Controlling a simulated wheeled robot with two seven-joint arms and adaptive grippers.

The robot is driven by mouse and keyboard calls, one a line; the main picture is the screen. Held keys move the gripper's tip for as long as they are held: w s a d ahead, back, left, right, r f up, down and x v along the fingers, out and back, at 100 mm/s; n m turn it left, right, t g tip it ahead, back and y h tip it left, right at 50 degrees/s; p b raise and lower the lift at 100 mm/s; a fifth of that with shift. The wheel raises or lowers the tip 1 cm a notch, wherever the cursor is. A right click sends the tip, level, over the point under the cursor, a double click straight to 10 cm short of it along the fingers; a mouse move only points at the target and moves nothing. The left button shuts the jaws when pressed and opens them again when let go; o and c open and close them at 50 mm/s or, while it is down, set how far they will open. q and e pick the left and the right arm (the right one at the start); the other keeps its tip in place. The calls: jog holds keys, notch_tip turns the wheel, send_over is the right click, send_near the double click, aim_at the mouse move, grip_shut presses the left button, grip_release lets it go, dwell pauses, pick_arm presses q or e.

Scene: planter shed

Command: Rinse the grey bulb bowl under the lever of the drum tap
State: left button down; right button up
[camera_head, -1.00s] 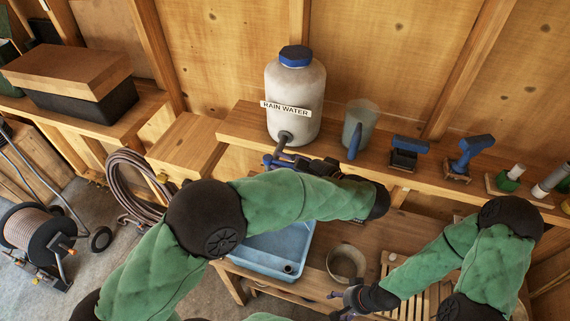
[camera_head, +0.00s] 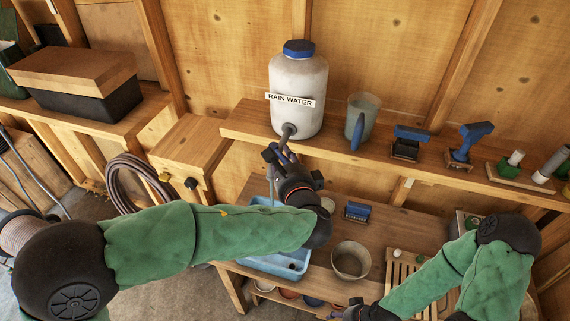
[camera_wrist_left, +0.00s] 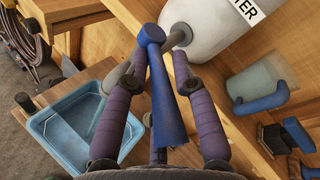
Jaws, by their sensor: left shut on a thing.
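The white rain water drum (camera_head: 298,95) stands on the shelf with its grey tap (camera_head: 289,130) at the front. My left gripper (camera_head: 277,158) is at the tap, shut on its blue lever. In the left wrist view the lever (camera_wrist_left: 165,95) lies between the fingers of my gripper (camera_wrist_left: 157,65). A thin pale streak, like running water, shows below the tap (camera_head: 270,188). The grey bulb bowl (camera_head: 350,262) stands upright on the bench, right of the blue basin and away from the streak. My right gripper (camera_head: 338,314) is at the bottom edge, near the bowl; its fingers are barely visible.
The blue basin (camera_head: 292,267) sits under the tap, partly behind my left arm; it also shows in the left wrist view (camera_wrist_left: 62,130). A clear jug (camera_head: 366,108) and blue-handled tools (camera_head: 467,143) line the shelf. A slatted rack (camera_head: 398,272) stands right of the bowl.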

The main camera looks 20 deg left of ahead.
pick_arm(q)
jog(key=shift+s+r+m+t+h+b, duration=0.15)
jog(key=shift+m+t+h+b, duration=0.25)
jog(key=shift+m+h+b, duration=0.35)
jog(key=c, duration=1.3)
grip_release()
jog(key=shift+o, duration=1.2)
jog(key=shift+d, duration=0.1)
